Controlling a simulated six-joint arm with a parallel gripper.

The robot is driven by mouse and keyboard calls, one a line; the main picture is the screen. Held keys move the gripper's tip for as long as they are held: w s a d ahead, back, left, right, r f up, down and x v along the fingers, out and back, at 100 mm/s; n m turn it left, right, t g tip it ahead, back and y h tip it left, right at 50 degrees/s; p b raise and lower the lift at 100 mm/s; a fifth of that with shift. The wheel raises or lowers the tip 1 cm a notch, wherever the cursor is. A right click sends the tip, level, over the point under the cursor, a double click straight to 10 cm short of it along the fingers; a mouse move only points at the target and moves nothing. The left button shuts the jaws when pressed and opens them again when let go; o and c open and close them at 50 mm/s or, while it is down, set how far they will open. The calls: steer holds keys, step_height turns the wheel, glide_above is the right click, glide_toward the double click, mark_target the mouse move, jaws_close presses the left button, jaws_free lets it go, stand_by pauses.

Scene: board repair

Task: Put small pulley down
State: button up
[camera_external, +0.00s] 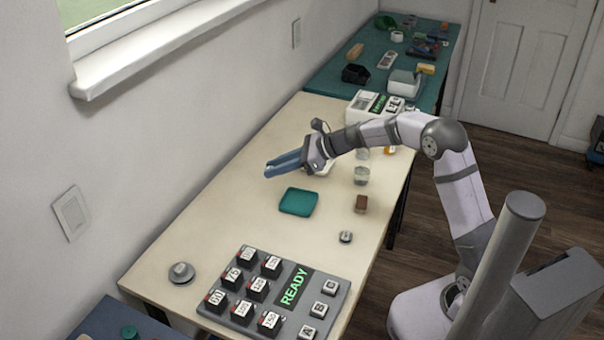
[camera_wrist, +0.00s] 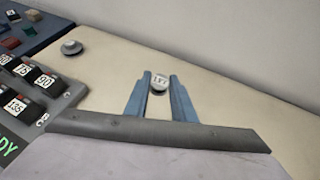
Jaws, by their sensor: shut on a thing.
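My gripper (camera_external: 270,171) is above the cream table, near the wall and to the left of the teal pad. In the wrist view, its two blue fingers are shut on a small silver-grey pulley (camera_wrist: 159,84) with a pale marked top, held between the fingertips (camera_wrist: 160,77). The held pulley cannot be made out in the external view. Another grey round pulley-like piece (camera_external: 181,272) lies on the table at the front left; it also shows in the wrist view (camera_wrist: 70,47). A smaller round metal piece (camera_external: 345,237) lies right of the middle.
A teal pad (camera_external: 298,202), a brown block (camera_external: 361,204) and a clear glass (camera_external: 362,177) are on the cream table (camera_external: 225,225). A grey panel with numbered keys and a READY display (camera_external: 293,287) fills the front. The table left of the pad is clear.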

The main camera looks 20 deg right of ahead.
mark_target(285, 232)
steer(key=s+a+f+n+g+y, duration=0.15)
steer(key=s+n+g, duration=0.3)
steer(key=s, duration=0.65)
steer(key=shift+w+d+f+b, duration=0.1)
steer(key=shift+w+f+b, duration=0.05)
steer(key=shift+f, duration=2.55)
steer(key=shift+w+f+b, duration=0.1)
steer(key=shift+f+b, duration=0.05)
steer(key=shift+f, duration=2.55)
steer(key=shift+f, duration=0.2)
steer(key=o, duration=1)
steer(key=shift+r, duration=0.15)
